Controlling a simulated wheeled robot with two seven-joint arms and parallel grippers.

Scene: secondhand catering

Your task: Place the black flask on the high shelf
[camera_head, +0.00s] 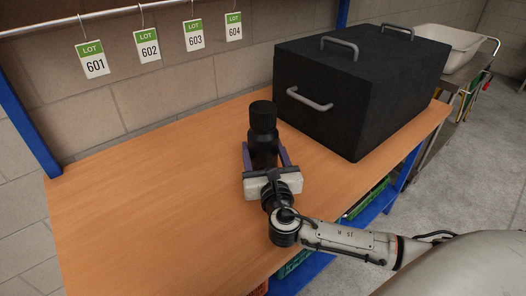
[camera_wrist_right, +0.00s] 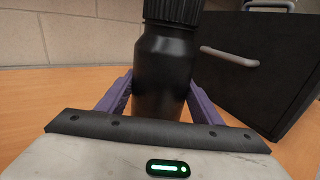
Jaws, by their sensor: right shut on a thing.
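The black flask (camera_head: 263,125) stands upright, with a ribbed black cap, near the middle of the wooden table in the head view. It also fills the centre of the right wrist view (camera_wrist_right: 163,75), where its cap is cut off by the top edge. My right gripper (camera_head: 265,157) has its purple fingers on either side of the flask's body and is shut on it. I cannot tell whether the flask's base touches the table, as the gripper hides it. My left gripper is in neither view. No high shelf can be made out.
A large black box (camera_head: 362,85) with metal handles stands right of the flask, close to it. Lot tags (camera_head: 93,59) hang from a rail at the back left. The wooden table (camera_head: 130,215) is clear on the left. A pale basin (camera_head: 452,42) stands beyond the box.

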